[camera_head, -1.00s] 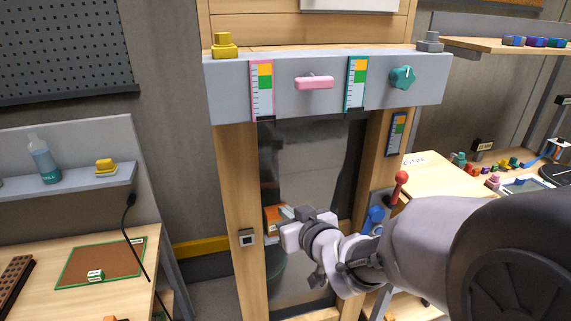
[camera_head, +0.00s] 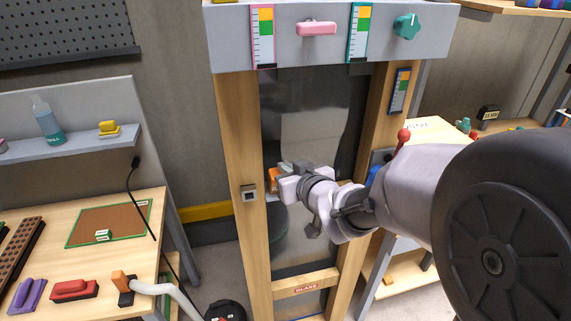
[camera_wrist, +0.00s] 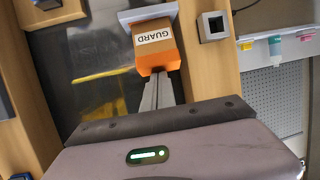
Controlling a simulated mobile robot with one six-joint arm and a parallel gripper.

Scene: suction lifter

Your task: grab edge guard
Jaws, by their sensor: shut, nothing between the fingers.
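The edge guard is an orange block with a white GUARD label (camera_wrist: 155,42), in the wrist view at top centre, against a pale shelf or bracket (camera_wrist: 133,14). In the head view only a small orange part of it (camera_head: 272,179) shows behind my gripper (camera_head: 287,187). In the wrist view my gripper's narrow grey fingers (camera_wrist: 160,82) are together, and their tips meet the guard's near end in the picture. The fingers are shut with nothing between them. Whether the tips touch the guard or lie just short of it is not clear.
The guard is within a wooden frame (camera_head: 236,215) around a dark glass pane (camera_head: 310,115). A small square switch (camera_head: 249,193) sits on the left post, close beside the guard (camera_wrist: 213,27). A workbench with tools (camera_head: 45,265) stands at left.

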